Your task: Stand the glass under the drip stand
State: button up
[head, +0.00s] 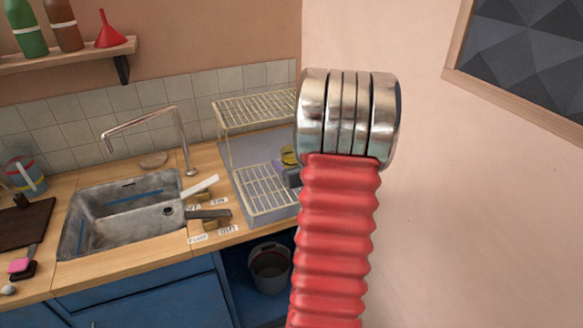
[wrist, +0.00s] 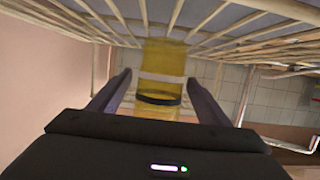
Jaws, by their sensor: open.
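The glass (wrist: 162,62) is yellow and see-through with a white band and a black band. In the wrist view it lies between the two fingers of my gripper (wrist: 160,85), which is open with a gap on each side of the glass. In the head view a small yellow patch of the glass (head: 289,155) shows at the dish rack, left of my arm. My arm hides most of the gripper and glass there. I cannot make out a drip stand for sure in either view.
The two-level wire dish rack (head: 262,108) has bars close around the gripper. A steel sink (head: 118,215) with a tap (head: 183,145) is to its left, handles at its right edge. A bucket (head: 270,268) stands below the counter. A wall is on the right.

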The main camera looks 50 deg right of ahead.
jog(key=shift+c, duration=0.4)
jog(key=c, duration=1.3)
notch_tip(320, 180, up, 10)
dwell(0.3)
dwell(0.5)
